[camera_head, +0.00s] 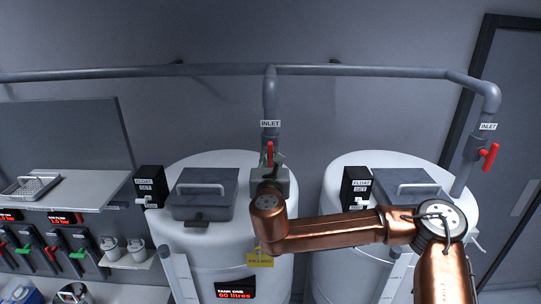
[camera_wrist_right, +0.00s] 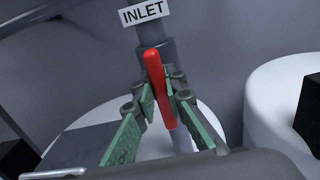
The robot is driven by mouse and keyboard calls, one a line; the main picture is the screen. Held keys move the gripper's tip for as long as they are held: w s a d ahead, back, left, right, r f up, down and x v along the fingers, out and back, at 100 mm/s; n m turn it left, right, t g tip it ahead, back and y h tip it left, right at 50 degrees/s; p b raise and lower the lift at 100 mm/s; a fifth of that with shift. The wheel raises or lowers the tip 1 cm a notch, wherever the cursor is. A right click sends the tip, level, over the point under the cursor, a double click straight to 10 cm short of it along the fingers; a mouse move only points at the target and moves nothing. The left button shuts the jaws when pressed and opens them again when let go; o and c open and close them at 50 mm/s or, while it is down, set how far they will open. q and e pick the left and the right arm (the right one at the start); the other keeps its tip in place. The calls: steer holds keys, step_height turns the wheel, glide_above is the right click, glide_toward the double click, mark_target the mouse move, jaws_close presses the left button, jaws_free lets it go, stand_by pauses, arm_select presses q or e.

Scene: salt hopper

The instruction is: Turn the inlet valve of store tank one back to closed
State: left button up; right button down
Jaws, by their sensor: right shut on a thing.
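The red inlet valve handle (camera_head: 270,153) of store tank one sits on the grey drop pipe (camera_head: 270,97), just below an INLET label. In the head view it looks upright, roughly in line with the pipe. My right gripper (camera_head: 273,166) is shut on this handle. In the right wrist view, the green-padded fingers (camera_wrist_right: 161,103) stand on both sides of the red handle (camera_wrist_right: 155,75), which looks slightly tilted. White tank one (camera_head: 210,255) stands below, with a red display reading 60 litres and a yellow FILLING tag (camera_head: 260,260). My left gripper is not in view.
A second white tank (camera_head: 335,225) stands to the right, with its own red inlet handle (camera_head: 489,157). A grey lidded hatch (camera_head: 205,193) and a black float box (camera_head: 149,185) are by tank one. A shelf (camera_head: 80,190) is at left.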

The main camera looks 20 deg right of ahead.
steer(key=shift+d+f+m+b, duration=0.1)
steer(key=shift+f+m+b, duration=0.1)
steer(key=shift+m+b, duration=0.75)
steer(key=m+b, duration=0.6)
steer(key=shift+d+f, duration=0.2)
steer(key=m+b, duration=0.4)
steer(key=shift+d+f+m, duration=0.1)
steer(key=shift+m, duration=0.15)
steer(key=shift+s+f+m+b, duration=0.1)
steer(key=shift+m+b, duration=1.3)
steer(key=shift+m, duration=1.1)
steer(key=shift+d, duration=0.1)
steer(key=c, duration=2)
jaws_free()
steer(key=shift+o, duration=0.2)
steer(key=shift+s, duration=0.1)
